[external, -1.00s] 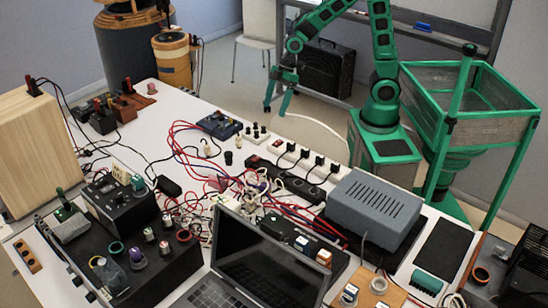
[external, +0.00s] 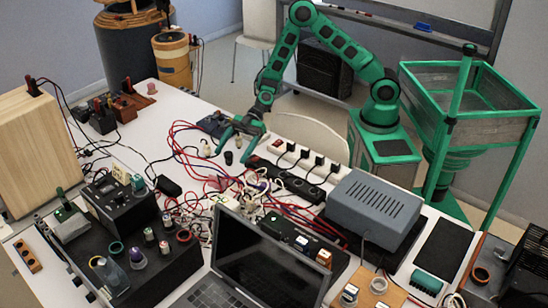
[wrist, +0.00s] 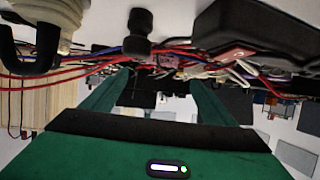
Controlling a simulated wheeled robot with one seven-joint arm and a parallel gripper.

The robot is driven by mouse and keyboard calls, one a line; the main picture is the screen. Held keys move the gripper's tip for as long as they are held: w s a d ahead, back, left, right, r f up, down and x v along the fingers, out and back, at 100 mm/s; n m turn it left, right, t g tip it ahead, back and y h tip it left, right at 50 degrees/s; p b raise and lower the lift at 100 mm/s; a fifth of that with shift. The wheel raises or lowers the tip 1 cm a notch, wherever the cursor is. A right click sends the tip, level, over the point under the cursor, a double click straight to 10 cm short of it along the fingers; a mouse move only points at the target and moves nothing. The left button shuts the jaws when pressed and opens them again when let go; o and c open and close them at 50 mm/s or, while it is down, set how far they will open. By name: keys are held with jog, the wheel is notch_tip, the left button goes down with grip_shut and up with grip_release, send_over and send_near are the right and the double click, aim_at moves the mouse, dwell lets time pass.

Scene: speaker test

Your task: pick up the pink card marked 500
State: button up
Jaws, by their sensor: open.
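A small pinkish flat piece (external: 224,182), which may be the card, lies among the tangled wires at the middle of the white table. A pinkish piece also shows in the wrist view (wrist: 238,54), beside a dark box; I cannot read a 500 on either. Wires partly hide the pinkish piece.
An open laptop (external: 262,260) stands in front. Small black knobs (external: 228,158) stand near my fingers. A grey box (external: 374,207) is at the right, black control boxes (external: 122,208) at the left.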

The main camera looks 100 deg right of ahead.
aim_at(218, 182)
jog(key=x, duration=1)
jog(key=shift+s+a+f, duration=0.1)
jog(key=shift+a+f, duration=0.05)
jog(key=shift+f, duration=0.1)
jog(key=c, duration=1.1)
